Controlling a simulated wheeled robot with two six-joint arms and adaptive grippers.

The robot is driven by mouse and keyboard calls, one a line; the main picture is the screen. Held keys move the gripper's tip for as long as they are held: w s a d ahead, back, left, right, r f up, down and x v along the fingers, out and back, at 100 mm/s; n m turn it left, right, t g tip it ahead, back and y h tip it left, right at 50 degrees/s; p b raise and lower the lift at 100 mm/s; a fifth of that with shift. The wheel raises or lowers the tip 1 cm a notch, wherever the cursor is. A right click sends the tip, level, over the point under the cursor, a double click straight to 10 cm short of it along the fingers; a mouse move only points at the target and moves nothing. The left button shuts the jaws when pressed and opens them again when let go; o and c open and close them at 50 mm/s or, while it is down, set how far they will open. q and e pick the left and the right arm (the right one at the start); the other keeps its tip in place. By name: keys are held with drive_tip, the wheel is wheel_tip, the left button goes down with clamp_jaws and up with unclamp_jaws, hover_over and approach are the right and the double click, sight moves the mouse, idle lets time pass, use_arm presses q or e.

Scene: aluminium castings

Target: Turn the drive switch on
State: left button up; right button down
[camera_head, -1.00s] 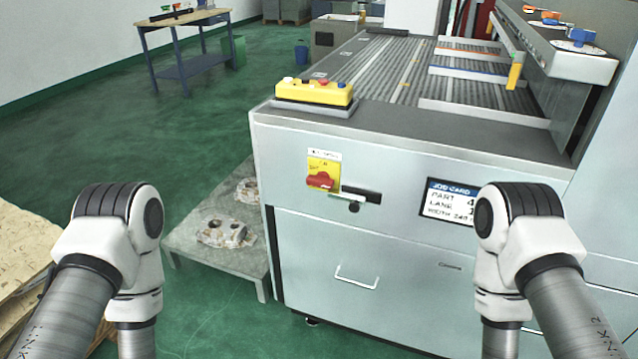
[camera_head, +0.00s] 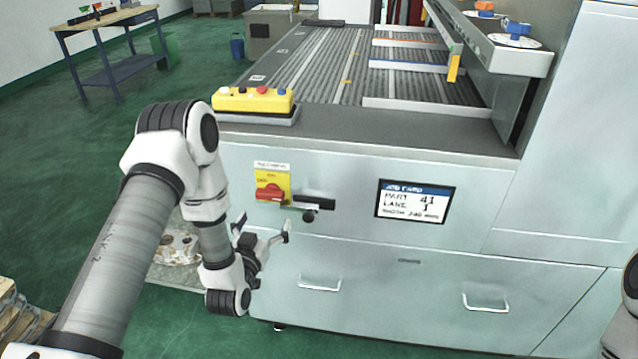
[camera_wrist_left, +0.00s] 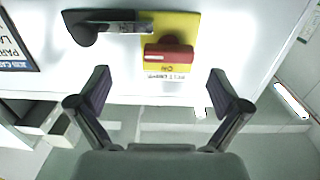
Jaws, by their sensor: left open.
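The switch is a red knob (camera_head: 269,193) on a yellow plate (camera_head: 284,181) on the pale front panel of the machine. A small white label sits above the plate, too small to read. A black handle (camera_head: 314,203) with a round knob is beside it on the right. My left gripper (camera_head: 262,230) is open and empty, just below the switch and apart from it. In the left wrist view, the picture is upside down and the red knob (camera_wrist_left: 168,52) lies beyond the gap between the open fingers (camera_wrist_left: 157,78). My right gripper is not in view.
A yellow button box (camera_head: 253,100) stands on the machine's top left corner. A job card screen (camera_head: 415,202) is right of the switch. Drawer handles (camera_head: 320,284) stick out below. A low platform with a casting (camera_head: 175,246) is partly hidden behind my left arm.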

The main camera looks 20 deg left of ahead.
sight(268, 197)
use_arm(q)
drive_tip(key=shift+n+y, duration=0.3)
drive_tip(key=x, duration=0.2)
drive_tip(key=r+p+x, duration=0.1)
drive_tip(key=x, duration=0.2)
drive_tip(key=a+x, duration=0.1)
drive_tip(key=x, duration=0.2)
drive_tip(key=shift+s+r, duration=0.1)
drive_tip(key=shift+r, duration=0.2)
drive_tip(key=c, duration=1.2)
